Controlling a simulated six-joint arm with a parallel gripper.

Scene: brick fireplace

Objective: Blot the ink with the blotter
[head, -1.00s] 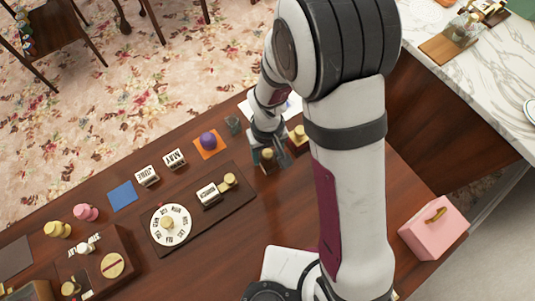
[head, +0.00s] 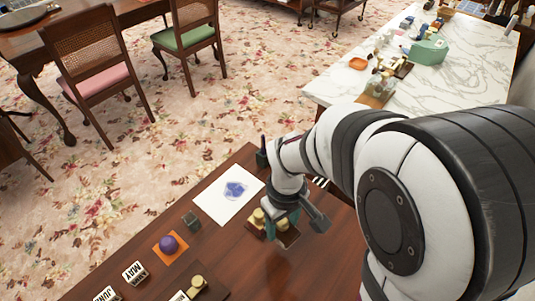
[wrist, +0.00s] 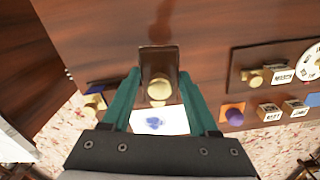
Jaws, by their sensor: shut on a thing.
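The blotter (wrist: 172,58), a dark wooden block with a brass knob, sits between my green gripper fingers in the wrist view. My gripper (wrist: 158,78) is shut on it. In the head view my gripper (head: 281,222) is just right of the white paper, with the blotter partly hidden by the fingers. The paper (head: 213,207) lies flat and bears a blue ink blot (head: 235,189); it also shows in the wrist view (wrist: 178,124). The blotter is beside the paper, not over the ink. I cannot tell whether it touches the table.
Bare wood (head: 255,270) lies in front; the marble counter (head: 440,85) is behind right.

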